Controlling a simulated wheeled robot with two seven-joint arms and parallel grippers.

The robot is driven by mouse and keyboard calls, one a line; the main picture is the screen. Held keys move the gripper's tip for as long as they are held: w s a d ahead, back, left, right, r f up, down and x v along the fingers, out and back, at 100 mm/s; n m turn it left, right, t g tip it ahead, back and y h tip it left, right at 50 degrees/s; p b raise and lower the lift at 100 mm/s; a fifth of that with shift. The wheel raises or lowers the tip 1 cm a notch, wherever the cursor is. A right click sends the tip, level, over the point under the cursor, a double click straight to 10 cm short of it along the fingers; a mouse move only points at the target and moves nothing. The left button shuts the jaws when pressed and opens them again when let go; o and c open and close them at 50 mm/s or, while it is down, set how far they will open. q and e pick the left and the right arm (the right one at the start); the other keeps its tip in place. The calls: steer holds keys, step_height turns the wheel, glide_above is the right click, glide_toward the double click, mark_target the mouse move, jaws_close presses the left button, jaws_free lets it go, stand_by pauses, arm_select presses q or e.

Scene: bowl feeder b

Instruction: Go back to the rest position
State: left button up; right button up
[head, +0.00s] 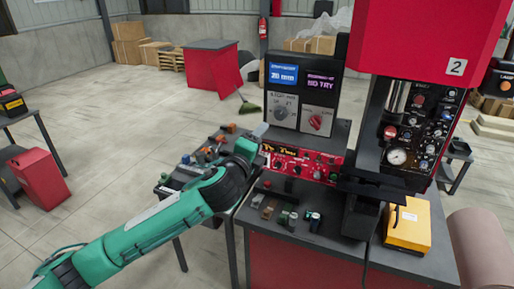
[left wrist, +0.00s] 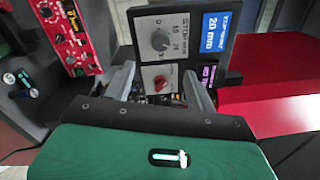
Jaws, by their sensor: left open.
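My left arm, green and black, reaches in from the lower left of the head view. Its gripper (head: 260,131) is in front of the black control box (head: 297,92) with a display and two knobs. In the left wrist view the two grey fingers of this gripper (left wrist: 160,88) stand apart with nothing seen between them. Beyond them are the control box's grey dial (left wrist: 160,40) and red knob (left wrist: 161,83). I cannot tell whether a finger touches the box. My right gripper is not in view.
A red control panel (head: 300,163) sits below the box. A red machine (head: 430,35) stands at the right. A yellow case (head: 408,226) and small parts lie on the workbench (head: 300,241). A side table with small items is beyond my arm. Open floor (head: 120,130) lies at left.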

arm_select(q)
steer(key=shift+s+a, duration=0.1)
steer(key=shift+s, duration=0.3)
